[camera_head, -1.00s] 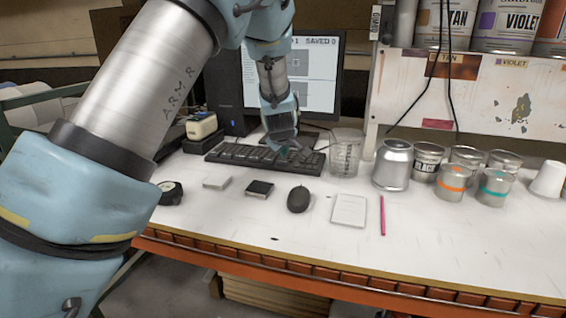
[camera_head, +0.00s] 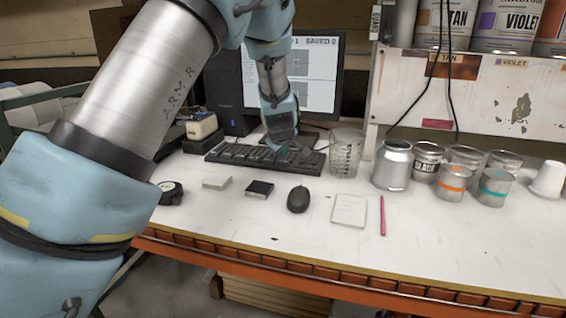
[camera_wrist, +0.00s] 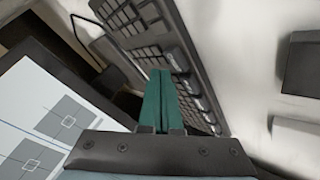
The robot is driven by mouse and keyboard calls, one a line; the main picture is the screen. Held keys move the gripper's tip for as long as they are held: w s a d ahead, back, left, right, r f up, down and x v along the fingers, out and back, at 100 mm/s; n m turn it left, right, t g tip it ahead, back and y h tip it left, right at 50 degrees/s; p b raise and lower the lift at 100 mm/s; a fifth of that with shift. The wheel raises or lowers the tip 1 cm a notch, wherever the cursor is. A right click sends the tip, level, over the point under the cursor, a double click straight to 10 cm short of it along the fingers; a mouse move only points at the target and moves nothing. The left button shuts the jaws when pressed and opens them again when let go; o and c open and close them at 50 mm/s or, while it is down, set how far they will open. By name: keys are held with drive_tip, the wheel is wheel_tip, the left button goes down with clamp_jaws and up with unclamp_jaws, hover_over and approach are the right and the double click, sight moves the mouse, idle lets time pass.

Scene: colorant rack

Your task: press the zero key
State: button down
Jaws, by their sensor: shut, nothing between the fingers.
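The black keyboard (camera_head: 228,153) lies on the white bench in front of the monitor (camera_head: 318,75). It also shows in the wrist view (camera_wrist: 150,25), running diagonally under my fingers. My gripper (camera_head: 285,149) is over the right part of the keyboard, pointing down. In the wrist view its two green fingers (camera_wrist: 159,75) are shut together, with nothing between them. The fingertips overlap the keys in that view; I cannot tell whether they touch. The zero key cannot be picked out, as the key labels are too small to read.
A clear beaker (camera_head: 346,155) stands just right of the keyboard. A mouse (camera_head: 298,199), a black box (camera_head: 259,189) and a white pad (camera_head: 349,210) lie in front. Metal cans (camera_head: 393,166) stand farther right. The bench front is mostly clear.

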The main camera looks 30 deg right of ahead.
drive_tip(key=shift+f, duration=0.1)
drive_tip(key=shift+f, duration=0.3)
drive_tip(key=shift+f+b, duration=0.4)
drive_tip(key=shift+b, duration=0.15)
idle(0.5)
drive_tip(key=shift+r, duration=0.15)
drive_tip(key=shift+r+p, duration=0.7)
drive_tip(key=shift+p, duration=0.1)
wheel_tip(320, 180, up, 5)
drive_tip(key=p, duration=0.4)
idle(0.8)
